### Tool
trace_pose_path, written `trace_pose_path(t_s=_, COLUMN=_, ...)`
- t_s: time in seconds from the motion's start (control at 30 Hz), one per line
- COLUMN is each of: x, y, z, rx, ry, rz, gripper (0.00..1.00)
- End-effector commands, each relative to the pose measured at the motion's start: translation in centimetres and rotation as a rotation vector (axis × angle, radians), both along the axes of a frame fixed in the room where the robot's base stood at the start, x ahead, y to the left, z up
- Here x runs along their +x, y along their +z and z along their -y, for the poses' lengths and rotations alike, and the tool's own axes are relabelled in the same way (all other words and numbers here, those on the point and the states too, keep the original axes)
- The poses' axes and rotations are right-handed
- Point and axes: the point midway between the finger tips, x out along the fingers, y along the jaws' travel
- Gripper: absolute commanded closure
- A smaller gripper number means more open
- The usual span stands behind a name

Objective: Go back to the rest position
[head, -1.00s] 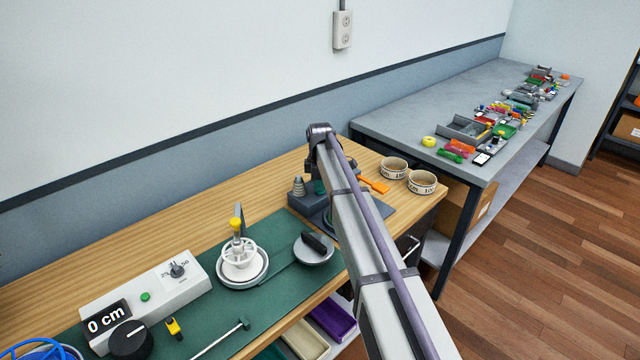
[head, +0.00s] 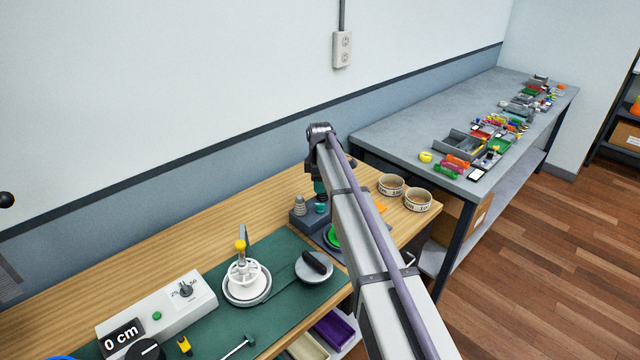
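My arm reaches from the bottom of the view up and away over the right part of the wooden bench (head: 150,237). Its wrist bends down at the far end. My gripper sits below that bend and is mostly hidden behind my own arm, so its fingers do not show. A green round thing (head: 332,236) shows partly beside my arm, on or over the dark grey base (head: 305,218). An orange thing (head: 378,208) shows on the other side of my arm.
On the green mat (head: 212,318) stand a white control box (head: 160,312), a white spoked wheel on a round base (head: 245,280) and a black-handled disc (head: 315,266). Two labelled bowls (head: 417,199) stand right of my arm. A grey table (head: 400,125) with many small parts is behind.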

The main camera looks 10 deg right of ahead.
Motion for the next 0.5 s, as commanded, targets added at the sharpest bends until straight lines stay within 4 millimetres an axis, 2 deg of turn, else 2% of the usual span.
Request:
trace_pose_path(t_s=0.03, x=-0.01, y=2.11, z=0.0, rx=0.0, ry=0.0, rz=0.0, gripper=0.62)
trace_pose_path(t_s=0.1, x=-0.01, y=2.72, z=0.0, rx=0.0, ry=0.0, rz=0.0, gripper=0.62)
trace_pose_path(t_s=0.5, x=-0.01, y=2.5, z=0.0, rx=0.0, ry=-0.039, rz=0.0, gripper=0.62)
